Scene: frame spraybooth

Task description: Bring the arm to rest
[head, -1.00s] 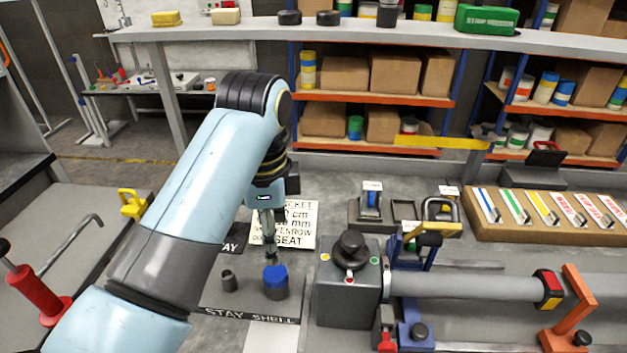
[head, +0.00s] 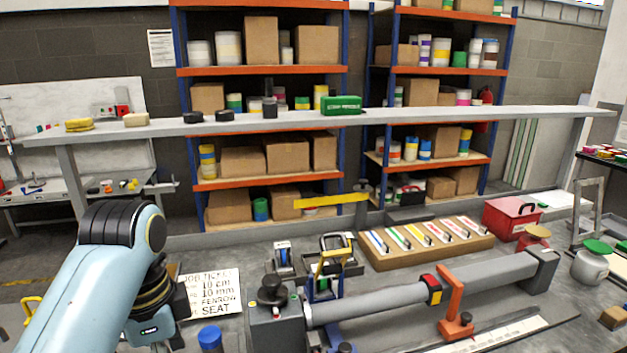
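My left arm (head: 118,265) comes in at the lower left, bent at a dark-capped joint, with its wrist pointing down. The wrist is left of the job ticket board (head: 212,290) and of the blue-capped piece (head: 210,338) at the bottom edge. The fingers of my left gripper are below the frame, so I see neither their opening nor anything in them. My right arm and gripper are out of view.
A grey tube in a bench fixture (head: 370,303) with an orange clamp (head: 455,305) fills the bench's middle. Behind are a strip tray (head: 428,243), a red box (head: 512,217) and a long raised shelf (head: 420,116). Kettle-like cans (head: 590,266) stand at right.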

